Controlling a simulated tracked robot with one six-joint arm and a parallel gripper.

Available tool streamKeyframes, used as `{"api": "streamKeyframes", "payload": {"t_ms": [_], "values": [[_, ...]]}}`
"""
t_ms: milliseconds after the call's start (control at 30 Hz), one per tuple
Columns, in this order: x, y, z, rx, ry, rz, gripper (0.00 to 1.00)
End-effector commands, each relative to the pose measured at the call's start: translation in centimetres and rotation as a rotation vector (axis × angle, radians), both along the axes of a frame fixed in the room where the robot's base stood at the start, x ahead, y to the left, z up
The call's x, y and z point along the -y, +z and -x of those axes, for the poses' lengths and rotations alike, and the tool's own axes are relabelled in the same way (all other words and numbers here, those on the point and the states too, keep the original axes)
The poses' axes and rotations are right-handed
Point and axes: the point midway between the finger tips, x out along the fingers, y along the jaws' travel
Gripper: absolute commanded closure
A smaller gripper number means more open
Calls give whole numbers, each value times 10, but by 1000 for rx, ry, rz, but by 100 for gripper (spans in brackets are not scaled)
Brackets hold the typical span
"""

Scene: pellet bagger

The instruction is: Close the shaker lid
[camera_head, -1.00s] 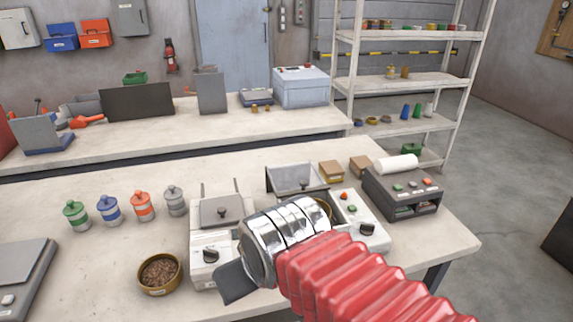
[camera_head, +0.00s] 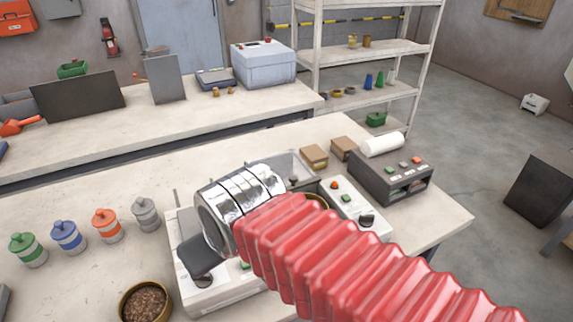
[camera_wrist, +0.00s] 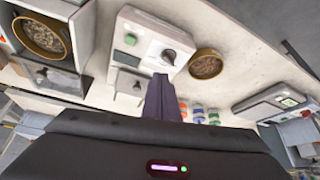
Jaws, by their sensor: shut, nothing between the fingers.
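My gripper is shut and empty; its dark fingers (camera_wrist: 162,100) show in the wrist view, tips over the near machine's front. The right machine (camera_head: 352,205) has a raised grey lid, partly hidden behind my wrist; the lid (camera_wrist: 60,82) also shows in the wrist view, standing clear of an uncovered bowl of pellets (camera_wrist: 42,36). The left machine (camera_wrist: 155,45) has a knobbed grey lid (camera_wrist: 125,86); my wrist covers it in the head view. I cannot tell from labels which machine is the shaker.
A pellet bowl (camera_head: 145,302) stands before the left machine, with several coloured jars (camera_head: 107,225) to its left. A dark box (camera_head: 392,173) with a white roll and two small cartons (camera_head: 315,156) lie to the right. The bench's left front is mostly clear.

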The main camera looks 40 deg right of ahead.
Motion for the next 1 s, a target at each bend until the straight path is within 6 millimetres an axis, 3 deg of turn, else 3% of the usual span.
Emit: {"api": "streamKeyframes", "payload": {"t_ms": [267,467,767,1000], "values": [[0,1,-1,0,-1,0,100],[11,9,-13,-10,-34,1,100],[71,35,-64,-50,-173,-2,100],[135,49,-104,-84,-291,-8,100]]}}
